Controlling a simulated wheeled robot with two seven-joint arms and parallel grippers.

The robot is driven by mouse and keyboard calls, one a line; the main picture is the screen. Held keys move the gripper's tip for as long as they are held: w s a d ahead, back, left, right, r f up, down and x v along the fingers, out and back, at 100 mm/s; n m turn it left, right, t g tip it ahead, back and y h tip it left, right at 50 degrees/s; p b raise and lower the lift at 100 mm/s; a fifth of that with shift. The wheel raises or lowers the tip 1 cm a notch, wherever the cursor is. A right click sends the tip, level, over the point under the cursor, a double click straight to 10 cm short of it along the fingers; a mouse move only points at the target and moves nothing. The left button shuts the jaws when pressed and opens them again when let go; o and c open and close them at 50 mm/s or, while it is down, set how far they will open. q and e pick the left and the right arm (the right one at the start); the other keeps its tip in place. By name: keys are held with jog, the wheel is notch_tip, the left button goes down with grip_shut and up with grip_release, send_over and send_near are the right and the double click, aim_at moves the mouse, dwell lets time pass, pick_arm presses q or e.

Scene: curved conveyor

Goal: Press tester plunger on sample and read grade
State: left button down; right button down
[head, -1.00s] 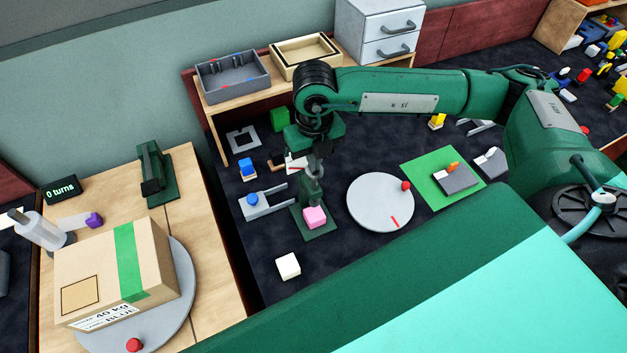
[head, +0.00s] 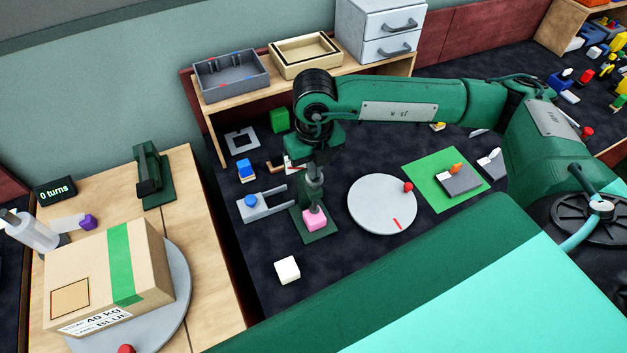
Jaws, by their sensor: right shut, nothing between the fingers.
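A pink block (head: 315,219), the sample, sits on the dark green base plate (head: 322,237) of the tester on the dark mat. The tester's grey plunger (head: 314,193) stands directly above the pink block, and its lower end appears to meet the block's top. My right gripper (head: 316,170) points down over the plunger, shut with nothing between its fingers. Its fingertips are small here, and whether they touch the plunger top is hard to tell. No grade reading is legible near the tester. My left gripper is out of view.
A grey turntable (head: 378,226) with a red knob lies right of the tester. A white cube (head: 287,269) is in front, and a grey fork-shaped fixture (head: 265,206) is to the left. A cardboard box (head: 100,275) stands on the left table. A shelf (head: 345,77) holds trays behind.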

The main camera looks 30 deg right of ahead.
jog(key=shift+f+b, duration=0.7)
jog(key=shift+f, duration=0.2)
jog(key=shift+f+b, duration=0.6)
jog(key=shift+r, duration=0.1)
jog(key=shift+r+p, duration=0.4)
jog(key=shift+r, duration=0.15)
jog(key=shift+r+p, duration=1.85)
jog(key=shift+r, duration=2.05)
